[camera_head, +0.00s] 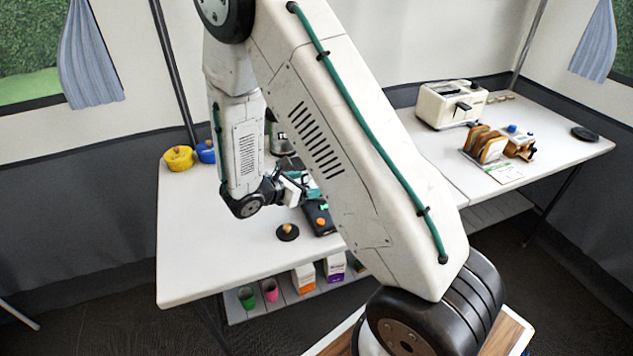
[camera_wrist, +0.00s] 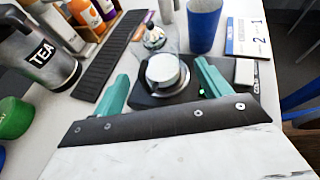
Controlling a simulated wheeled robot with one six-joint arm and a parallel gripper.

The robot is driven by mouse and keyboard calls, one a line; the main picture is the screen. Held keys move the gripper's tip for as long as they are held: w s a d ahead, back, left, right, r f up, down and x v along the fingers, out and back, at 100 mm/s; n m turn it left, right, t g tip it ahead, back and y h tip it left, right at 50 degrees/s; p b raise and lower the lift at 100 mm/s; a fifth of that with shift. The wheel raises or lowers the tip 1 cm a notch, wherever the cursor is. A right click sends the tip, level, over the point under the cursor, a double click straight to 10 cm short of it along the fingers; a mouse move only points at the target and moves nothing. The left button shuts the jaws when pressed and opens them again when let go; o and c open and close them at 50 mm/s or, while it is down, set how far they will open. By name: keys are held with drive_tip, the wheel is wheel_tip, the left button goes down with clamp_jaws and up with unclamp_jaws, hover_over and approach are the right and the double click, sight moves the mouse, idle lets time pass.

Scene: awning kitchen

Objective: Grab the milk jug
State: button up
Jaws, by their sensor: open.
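A small round jug (camera_wrist: 163,70) with white contents, which looks like the milk jug, stands on a dark mat (camera_wrist: 143,99) in the wrist view. My gripper (camera_wrist: 163,84) is open, with one teal finger to the left and one to the right of the jug in the picture. Whether the fingers touch it I cannot tell. In the head view my gripper (camera_head: 300,190) is above the table, partly behind my arm, and I cannot make out the jug there.
A metal TEA canister (camera_wrist: 42,55), a green container (camera_wrist: 14,117), bottles in a rack (camera_wrist: 88,15) and a blue cup (camera_wrist: 204,25) surround the mat. The table (camera_head: 215,250) is clear at front left. A toaster (camera_head: 450,103) stands on the right table.

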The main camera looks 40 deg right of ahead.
sight(310, 182)
drive_tip(key=x, duration=0.5)
drive_tip(key=shift+a+f, duration=0.1)
drive_tip(key=c, duration=1.2)
